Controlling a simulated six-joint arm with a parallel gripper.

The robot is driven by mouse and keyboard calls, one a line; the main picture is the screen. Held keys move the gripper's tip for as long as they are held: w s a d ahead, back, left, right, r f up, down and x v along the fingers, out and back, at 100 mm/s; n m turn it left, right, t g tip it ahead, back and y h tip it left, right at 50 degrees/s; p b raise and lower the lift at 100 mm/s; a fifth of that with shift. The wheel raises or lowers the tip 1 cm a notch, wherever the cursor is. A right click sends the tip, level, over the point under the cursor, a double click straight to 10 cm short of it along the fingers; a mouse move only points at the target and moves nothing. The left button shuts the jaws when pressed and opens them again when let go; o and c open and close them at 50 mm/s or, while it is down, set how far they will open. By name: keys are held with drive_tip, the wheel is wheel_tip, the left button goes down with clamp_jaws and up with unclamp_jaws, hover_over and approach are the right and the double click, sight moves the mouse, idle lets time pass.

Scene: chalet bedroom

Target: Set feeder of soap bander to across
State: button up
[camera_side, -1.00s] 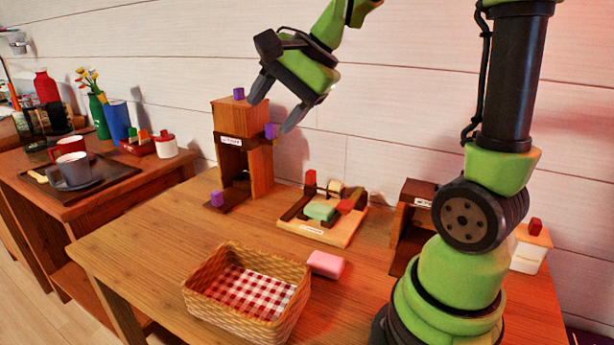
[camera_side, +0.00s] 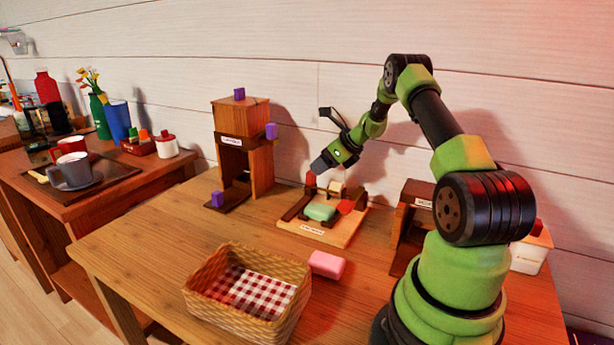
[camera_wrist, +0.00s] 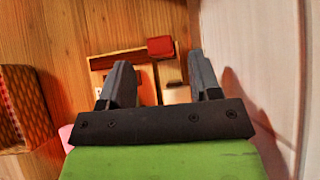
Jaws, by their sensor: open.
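The middle station is a pale wooden board (camera_side: 344,238) with dark rails, a green soap block (camera_side: 320,212), a cream block (camera_side: 336,187), an upright red knob (camera_side: 310,179) and a red paddle (camera_side: 346,206). Its front label is too small to read, so I cannot tell if it is the soap bander. My gripper (camera_side: 318,139) is open and empty above the board's back left, its lower finger close over the red knob. In the wrist view a red block (camera_wrist: 160,47) shows between and beyond my fingertips (camera_wrist: 157,64); the board is partly hidden by them.
A wooden tower (camera_side: 240,116) with purple knobs stands left of the board. A dark-topped wooden station (camera_side: 416,190) and a white box with a red knob (camera_side: 530,252) are right. A pink soap (camera_side: 327,264) and a wicker basket (camera_side: 208,308) are in front. The wall is close behind.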

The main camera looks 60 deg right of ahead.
sight(307, 175)
drive_tip(key=x, duration=0.7)
drive_tip(key=shift+w, duration=0.1)
clamp_jaws()
drive_tip(key=a, duration=0.9)
drive_tip(key=shift+w+a, duration=0.15)
drive_tip(key=shift+a, duration=0.45)
unclamp_jaws()
